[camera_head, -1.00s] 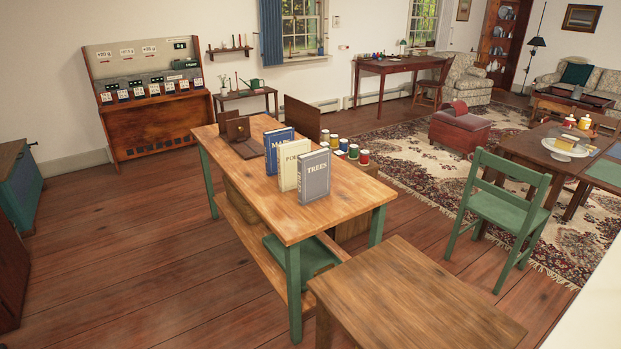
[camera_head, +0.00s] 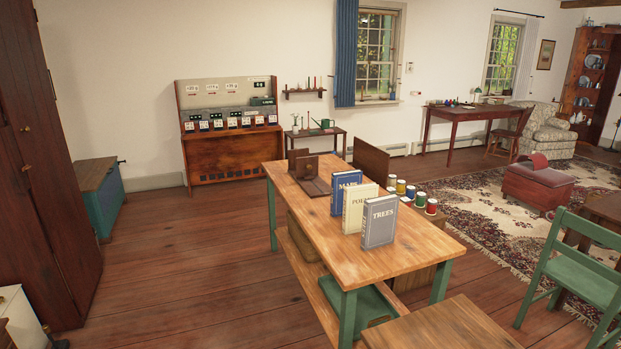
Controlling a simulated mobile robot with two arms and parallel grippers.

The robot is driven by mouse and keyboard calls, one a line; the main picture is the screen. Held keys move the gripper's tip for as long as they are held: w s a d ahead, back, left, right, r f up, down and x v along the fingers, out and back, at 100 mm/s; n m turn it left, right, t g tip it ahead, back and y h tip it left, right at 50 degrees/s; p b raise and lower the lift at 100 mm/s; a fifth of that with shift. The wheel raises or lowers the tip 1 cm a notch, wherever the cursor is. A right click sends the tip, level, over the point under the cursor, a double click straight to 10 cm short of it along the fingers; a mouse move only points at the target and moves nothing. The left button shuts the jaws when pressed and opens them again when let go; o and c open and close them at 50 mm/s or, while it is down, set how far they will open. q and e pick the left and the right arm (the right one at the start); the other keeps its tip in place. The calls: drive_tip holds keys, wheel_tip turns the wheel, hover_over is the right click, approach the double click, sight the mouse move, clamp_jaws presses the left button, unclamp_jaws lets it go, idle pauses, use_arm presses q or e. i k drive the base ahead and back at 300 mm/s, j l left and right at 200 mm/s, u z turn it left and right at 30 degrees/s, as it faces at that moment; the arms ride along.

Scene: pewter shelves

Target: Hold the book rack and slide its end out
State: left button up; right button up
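The book rack (camera_head: 318,186) is a small dark brown wooden piece with upright ends. It sits towards the far end of the wooden table (camera_head: 400,256). Its two upright ends stand close together and no books are between them that I can see. Three books stand upright in a row nearer to me on the same table: a blue one (camera_head: 345,181), a cream one (camera_head: 359,209) and a grey one (camera_head: 380,222) marked TREES. Neither of my grippers shows in the view.
Several coloured cans (camera_head: 420,200) stand just right of the table. A wooden surface (camera_head: 445,328) is at the near edge, and a green chair (camera_head: 575,270) is at the right. Bare floor (camera_head: 190,270) lies open left of the table.

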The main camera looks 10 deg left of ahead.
sight(308, 168)
drive_tip(key=i+j+u, duration=0.5)
drive_tip(key=i, duration=0.4)
drive_tip(key=i+j+u, duration=0.25)
drive_tip(key=i, duration=0.25)
drive_tip(key=i+u, duration=0.25)
drive_tip(key=i, duration=2.4)
drive_tip(key=i+j+z, duration=0.1)
drive_tip(key=i+z, duration=0.35)
drive_tip(key=i+j+z, duration=0.3)
drive_tip(key=i+z, duration=0.4)
drive_tip(key=z, duration=0.2)
drive_tip(key=i+j+z, duration=0.15)
drive_tip(key=z, duration=0.25)
drive_tip(key=i+j+z, duration=0.2)
drive_tip(key=z, duration=0.25)
drive_tip(key=i+j+z, duration=0.2)
drive_tip(key=z, duration=0.2)
drive_tip(key=i+j+z, duration=0.1)
drive_tip(key=j+z, duration=0.3)
